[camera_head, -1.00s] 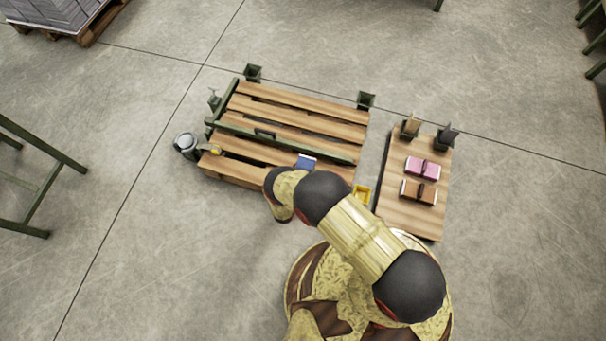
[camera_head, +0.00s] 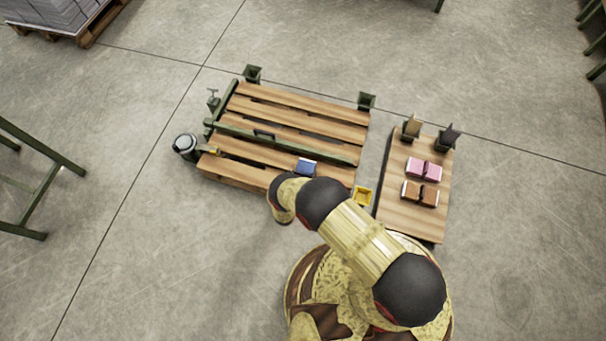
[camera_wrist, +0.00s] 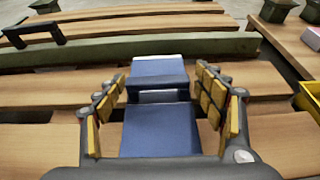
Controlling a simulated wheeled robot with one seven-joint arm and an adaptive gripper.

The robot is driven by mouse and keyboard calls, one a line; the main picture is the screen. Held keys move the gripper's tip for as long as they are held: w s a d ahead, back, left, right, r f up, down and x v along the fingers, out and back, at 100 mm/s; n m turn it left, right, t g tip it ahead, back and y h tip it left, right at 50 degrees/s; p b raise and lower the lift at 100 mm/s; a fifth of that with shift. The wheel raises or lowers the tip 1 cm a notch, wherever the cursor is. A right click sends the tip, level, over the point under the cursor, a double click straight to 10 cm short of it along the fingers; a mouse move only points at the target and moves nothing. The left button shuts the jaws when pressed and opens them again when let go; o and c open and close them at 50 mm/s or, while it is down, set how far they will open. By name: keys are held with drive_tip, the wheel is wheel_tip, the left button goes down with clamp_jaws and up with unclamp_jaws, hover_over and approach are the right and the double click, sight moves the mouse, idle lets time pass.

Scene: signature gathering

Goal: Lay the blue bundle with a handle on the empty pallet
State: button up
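The blue bundle (camera_head: 306,167) lies on the slats of the large wooden pallet (camera_head: 240,172), near its front edge. In the wrist view the bundle (camera_wrist: 160,132) shows as a low blue block and a raised blue block with a pale band between them. Its handle cannot be made out. My gripper (camera_wrist: 160,92) is open, with yellow-padded fingers on both sides of the bundle and visible gaps to it. In the head view my arm hides the gripper.
A green bar (camera_head: 290,142) with a dark handle crosses the pallet behind the bundle. A yellow bin (camera_head: 362,195) stands at the pallet's right. A smaller board (camera_head: 405,217) holds pink (camera_head: 424,169) and brown (camera_head: 420,193) bundles. A grey canister (camera_head: 186,146) stands at the left.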

drive_tip(key=shift+o, duration=0.7)
drive_tip(key=shift+r, duration=0.15)
drive_tip(key=p+v, duration=0.3)
drive_tip(key=v, duration=0.9)
drive_tip(key=shift+p, duration=0.4)
